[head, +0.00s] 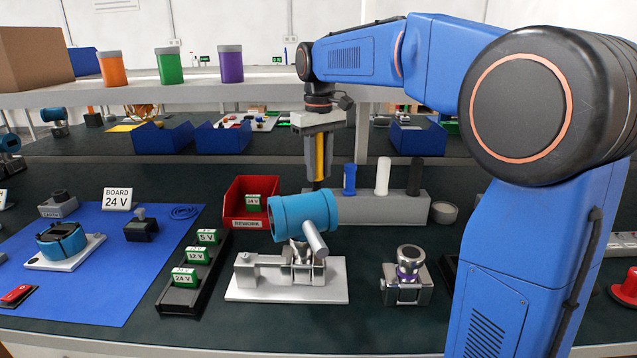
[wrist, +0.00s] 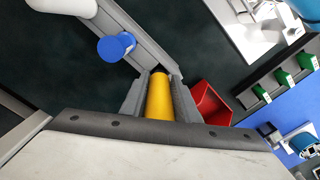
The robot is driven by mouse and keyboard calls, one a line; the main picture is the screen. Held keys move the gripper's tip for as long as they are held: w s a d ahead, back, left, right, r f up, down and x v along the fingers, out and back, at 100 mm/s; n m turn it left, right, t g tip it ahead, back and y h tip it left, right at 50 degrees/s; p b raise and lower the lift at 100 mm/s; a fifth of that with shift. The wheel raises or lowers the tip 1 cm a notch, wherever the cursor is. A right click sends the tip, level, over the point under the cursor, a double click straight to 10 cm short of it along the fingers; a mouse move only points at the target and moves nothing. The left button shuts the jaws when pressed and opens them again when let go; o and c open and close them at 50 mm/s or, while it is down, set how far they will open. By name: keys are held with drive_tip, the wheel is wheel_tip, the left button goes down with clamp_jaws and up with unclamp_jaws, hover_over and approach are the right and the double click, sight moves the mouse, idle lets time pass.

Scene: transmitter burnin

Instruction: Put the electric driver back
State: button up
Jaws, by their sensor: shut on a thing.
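The electric driver (head: 320,158) has a yellow body and a dark lower end. My gripper (head: 318,150) is shut on it and holds it upright, near the left end of a grey holder block (head: 405,207). The yellow driver body also shows between the fingers in the wrist view (wrist: 159,98).
A red rework bin (head: 236,204) stands left of the block. In front are a blue transmitter housing (head: 300,213) on a pale fixture, a black rack (head: 180,300) of green modules and a small metal fixture (head: 405,288). A shelf (head: 240,93) runs behind.

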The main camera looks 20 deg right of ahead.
sight(319, 177)
drive_tip(key=shift+f, duration=1.95)
drive_tip(key=o, duration=1.1)
drive_tip(key=shift+f, duration=0.15)
wheel_tip(319, 177, up, 12)
drive_tip(key=shift+r, duration=0.2)
drive_tip(key=shift+s, duration=0.1)
